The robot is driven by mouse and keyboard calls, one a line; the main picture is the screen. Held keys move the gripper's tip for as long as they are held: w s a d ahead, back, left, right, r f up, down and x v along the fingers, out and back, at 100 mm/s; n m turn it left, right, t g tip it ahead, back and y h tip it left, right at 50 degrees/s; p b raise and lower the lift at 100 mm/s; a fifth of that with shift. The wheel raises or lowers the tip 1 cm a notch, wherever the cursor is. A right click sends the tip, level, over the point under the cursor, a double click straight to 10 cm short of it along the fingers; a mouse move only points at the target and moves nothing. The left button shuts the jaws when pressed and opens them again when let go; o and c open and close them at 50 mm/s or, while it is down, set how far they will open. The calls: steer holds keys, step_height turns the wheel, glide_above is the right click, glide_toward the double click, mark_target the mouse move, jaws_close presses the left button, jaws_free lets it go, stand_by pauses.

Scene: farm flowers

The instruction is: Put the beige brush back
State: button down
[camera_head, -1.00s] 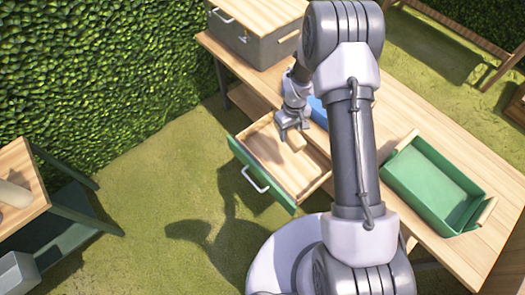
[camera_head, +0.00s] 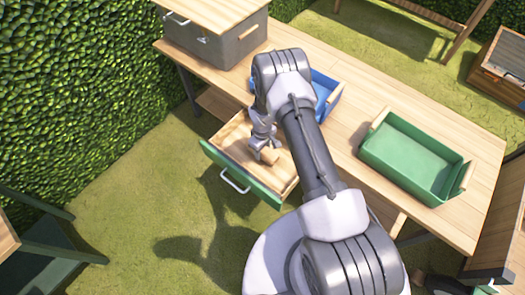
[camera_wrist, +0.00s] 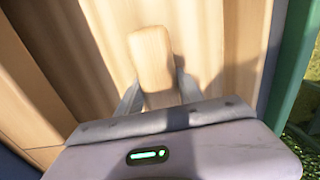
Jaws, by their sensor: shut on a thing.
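The beige brush (camera_wrist: 151,60) is between the two fingers of my gripper (camera_wrist: 157,92) in the wrist view, and the fingers are shut on it. In the head view my gripper (camera_head: 264,150) is low over the open drawer (camera_head: 223,141), with the brush (camera_head: 269,157) at its tips. The drawer has a wooden inside, a green front and a white handle, and it is pulled out from the wooden table (camera_head: 362,98). I cannot tell whether the brush touches the drawer floor. My arm hides part of the drawer's right side.
A green tray (camera_head: 380,173) stands on the table to the right. A blue tray (camera_head: 330,100) is partly hidden behind my arm. A grey box with a wooden lid (camera_head: 215,45) stands at the table's left end. A hedge (camera_head: 80,90) borders the left. Grass lies in front of the drawer.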

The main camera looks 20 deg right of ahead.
steer(key=shift+f, duration=0.15)
steer(key=c, duration=0.8)
jaws_free()
steer(key=shift+o, duration=0.2)
steer(key=s+a+r+m+t+p, duration=0.1)
steer(key=s+r+m+p, duration=0.15)
steer(key=r, duration=1.95)
steer(key=s+r+m+t+p, duration=0.1)
steer(key=r+m+t+p, duration=0.15)
steer(key=r, duration=1.95)
steer(key=s+a+r+m+t+y, duration=0.1)
steer(key=s+r+m, duration=0.2)
steer(key=s+r, duration=0.4)
steer(key=s+a+r+m+t+y, duration=0.1)
steer(key=s+r, duration=0.6)
steer(key=s, duration=0.7)
steer(key=a+m, duration=0.1)
steer(key=m, duration=0.1)
steer(key=shift+s+m, duration=0.3)
